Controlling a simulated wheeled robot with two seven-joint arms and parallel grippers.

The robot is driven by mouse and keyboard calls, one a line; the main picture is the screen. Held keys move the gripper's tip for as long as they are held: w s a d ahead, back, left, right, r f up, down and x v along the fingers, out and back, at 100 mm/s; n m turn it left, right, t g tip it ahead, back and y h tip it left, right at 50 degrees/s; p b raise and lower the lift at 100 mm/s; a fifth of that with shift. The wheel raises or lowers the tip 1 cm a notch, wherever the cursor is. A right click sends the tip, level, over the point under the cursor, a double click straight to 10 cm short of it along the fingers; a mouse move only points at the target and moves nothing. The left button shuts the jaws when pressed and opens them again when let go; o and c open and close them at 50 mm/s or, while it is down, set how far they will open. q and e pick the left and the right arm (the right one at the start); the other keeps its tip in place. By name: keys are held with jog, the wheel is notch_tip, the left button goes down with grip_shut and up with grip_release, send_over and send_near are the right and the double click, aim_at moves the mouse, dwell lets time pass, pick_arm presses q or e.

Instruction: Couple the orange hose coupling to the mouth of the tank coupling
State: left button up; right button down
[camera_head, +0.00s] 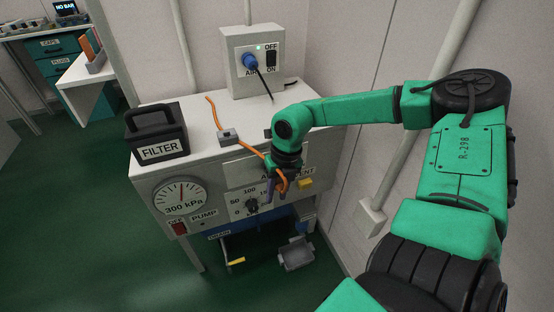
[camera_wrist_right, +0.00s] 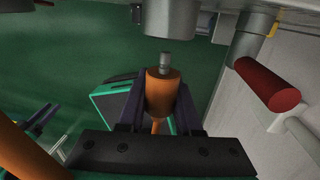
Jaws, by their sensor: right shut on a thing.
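My right gripper (camera_head: 270,197) is at the front face of the white bench. In the right wrist view its two dark fingers (camera_wrist_right: 158,105) are shut on the orange hose coupling (camera_wrist_right: 160,92). The coupling's grey metal tip (camera_wrist_right: 164,60) points up the picture. A grey cylinder, apparently the tank coupling (camera_wrist_right: 166,20), lies just beyond the tip; they look apart, with a small gap. Its mouth is not clearly seen. In the head view the arm hides most of this area, and orange hose (camera_head: 283,178) shows around the gripper. My left gripper is not in view.
A second grey cylinder (camera_wrist_right: 251,38) with a red handle (camera_wrist_right: 266,84) stands close on the right in the wrist view. The bench carries a FILTER box (camera_head: 157,131), a grey clip block (camera_head: 228,137) and an AIR box (camera_head: 252,62). A grey tray (camera_head: 296,254) sits below.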

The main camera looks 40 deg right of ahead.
dwell(0.6)
jog(key=shift+b, duration=0.3)
dwell(0.4)
dwell(0.4)
jog(key=shift+w+d+f+b, duration=0.1)
jog(key=shift+w+b, duration=0.15)
jog(key=shift+b, duration=0.35)
jog(key=shift+w+d+b, duration=0.2)
jog(key=shift+w+b, duration=0.35)
jog(key=shift+b, duration=0.2)
jog(key=shift+w+d+b, duration=0.15)
jog(key=shift+w+b, duration=0.35)
jog(key=shift+b, duration=0.25)
